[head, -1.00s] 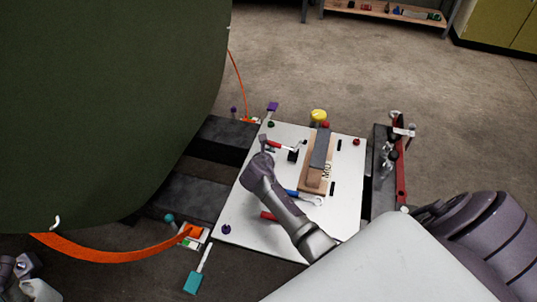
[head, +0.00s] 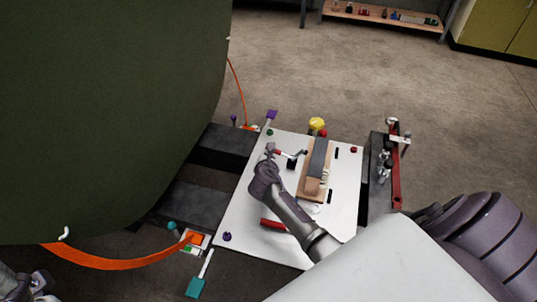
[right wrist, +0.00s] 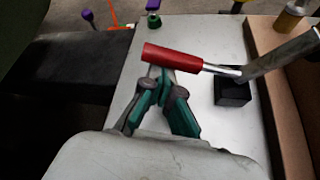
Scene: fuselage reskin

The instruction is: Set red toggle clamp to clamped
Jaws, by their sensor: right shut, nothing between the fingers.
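The red toggle clamp (head: 291,163) stands on the white board, left of the wooden block. In the right wrist view its red handle (right wrist: 172,58) lies nearly level, tilting down to the right. A metal lever runs from the handle over a black base (right wrist: 233,91). My right gripper (right wrist: 158,74) is shut and empty, its teal fingers just below the handle and overlapping it in the picture; contact is unclear. In the head view my right gripper (head: 268,152) is beside the handle. Parts of my left arm (head: 22,286) show at the lower left corner; its finger state is unclear.
The white board (head: 240,220) carries the wooden block (head: 311,186) with a dark bar, a second red handle (head: 272,224) and small knobs. The green fuselage (head: 110,110) fills the left. A red clamp bar (head: 395,170) stands at right. An orange strap (head: 120,262) hangs lower left.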

